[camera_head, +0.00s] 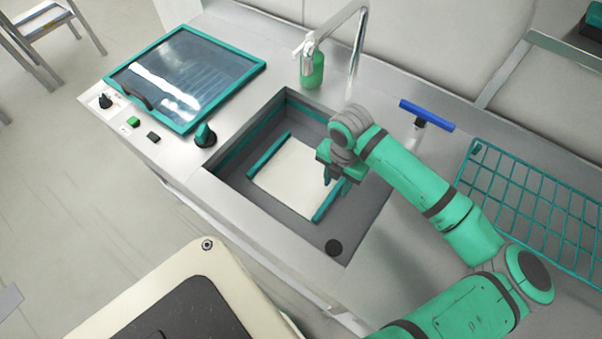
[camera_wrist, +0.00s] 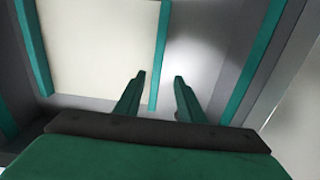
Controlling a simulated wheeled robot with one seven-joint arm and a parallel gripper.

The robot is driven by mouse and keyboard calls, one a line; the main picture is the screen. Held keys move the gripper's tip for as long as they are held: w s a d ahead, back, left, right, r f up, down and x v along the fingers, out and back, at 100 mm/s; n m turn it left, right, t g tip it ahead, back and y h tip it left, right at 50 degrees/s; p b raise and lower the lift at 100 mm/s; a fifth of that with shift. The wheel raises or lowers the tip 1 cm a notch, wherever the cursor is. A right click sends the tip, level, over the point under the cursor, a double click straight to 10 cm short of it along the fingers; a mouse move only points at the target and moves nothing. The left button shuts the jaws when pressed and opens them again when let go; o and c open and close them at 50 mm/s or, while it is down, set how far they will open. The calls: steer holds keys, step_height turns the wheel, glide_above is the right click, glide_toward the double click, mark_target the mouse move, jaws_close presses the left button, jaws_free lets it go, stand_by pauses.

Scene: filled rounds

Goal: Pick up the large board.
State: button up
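The large board (camera_head: 293,179) is a cream-white slab with a green strip along each of two opposite edges. It lies inside the grey sink basin (camera_head: 233,177). My gripper (camera_head: 335,182) is over the board's right edge, near the green strip there. In the wrist view the board (camera_wrist: 100,45) fills the upper left. My gripper's two green fingers (camera_wrist: 160,80) are apart, with the board's green edge strip running up to the gap between them. Nothing shows held. I cannot tell whether the fingers touch the strip.
A faucet (camera_head: 355,50) and green bottle (camera_head: 312,69) stand behind the sink. A glass-lidded unit (camera_head: 190,78) is at left. A blue-handled tool (camera_head: 426,115) and green wire rack (camera_head: 535,205) are at right.

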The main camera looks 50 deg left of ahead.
mark_target(334, 192)
steer(key=shift+w+a+f, duration=0.1)
steer(key=shift+a+f, duration=0.05)
steer(key=shift+f, duration=0.9)
steer(key=shift+w+a+f, duration=0.1)
steer(key=shift+w+f, duration=0.05)
steer(key=shift+f, duration=0.9)
steer(key=shift+w+a+f, duration=0.1)
steer(key=shift+a+f, duration=0.05)
steer(key=shift+f, duration=0.9)
jaws_close()
